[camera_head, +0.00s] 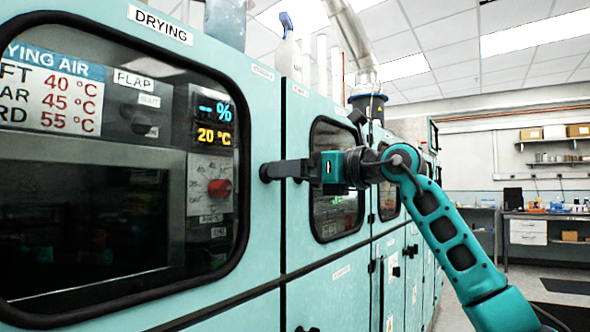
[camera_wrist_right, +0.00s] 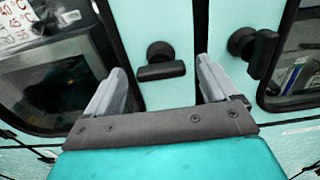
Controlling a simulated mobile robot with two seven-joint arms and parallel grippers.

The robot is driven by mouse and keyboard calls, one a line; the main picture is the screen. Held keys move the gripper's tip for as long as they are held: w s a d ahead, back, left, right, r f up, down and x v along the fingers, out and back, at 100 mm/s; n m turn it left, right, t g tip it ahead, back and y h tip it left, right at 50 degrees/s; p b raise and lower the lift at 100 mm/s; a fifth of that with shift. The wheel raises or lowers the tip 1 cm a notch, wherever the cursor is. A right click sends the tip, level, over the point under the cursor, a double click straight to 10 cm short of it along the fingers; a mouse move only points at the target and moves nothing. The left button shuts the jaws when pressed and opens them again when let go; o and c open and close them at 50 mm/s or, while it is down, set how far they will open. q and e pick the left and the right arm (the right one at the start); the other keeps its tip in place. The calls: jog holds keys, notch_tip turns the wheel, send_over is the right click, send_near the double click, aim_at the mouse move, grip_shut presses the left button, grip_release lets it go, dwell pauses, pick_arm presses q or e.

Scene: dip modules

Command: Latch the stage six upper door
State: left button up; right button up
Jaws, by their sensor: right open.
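The teal upper door marked DRYING (camera_head: 262,110), with a large dark window, fills the left of the head view. It looks closed, and no stage number is readable. A black latch (camera_wrist_right: 160,62) with its handle lying crosswise is on the pale panel beside this door's window in the right wrist view. My right gripper (camera_head: 280,170) is open and reaches this panel from the right. Its two grey fingers (camera_wrist_right: 162,90) stand either side of the latch, apparently not gripping it. In the head view the gripper partly hides the latch area. My left gripper is not in view.
A second black latch (camera_wrist_right: 255,50), its handle nearly upright, sits to the right beside another windowed door (camera_head: 337,215). Lower doors (camera_head: 340,290) run below. Bottles (camera_head: 288,55) stand on top of the machine. Open floor and a workbench (camera_head: 550,225) lie at the right.

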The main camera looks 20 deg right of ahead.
jog(key=shift+w+a, duration=0.15)
jog(key=shift+w, duration=0.05)
jog(key=c, duration=1.1)
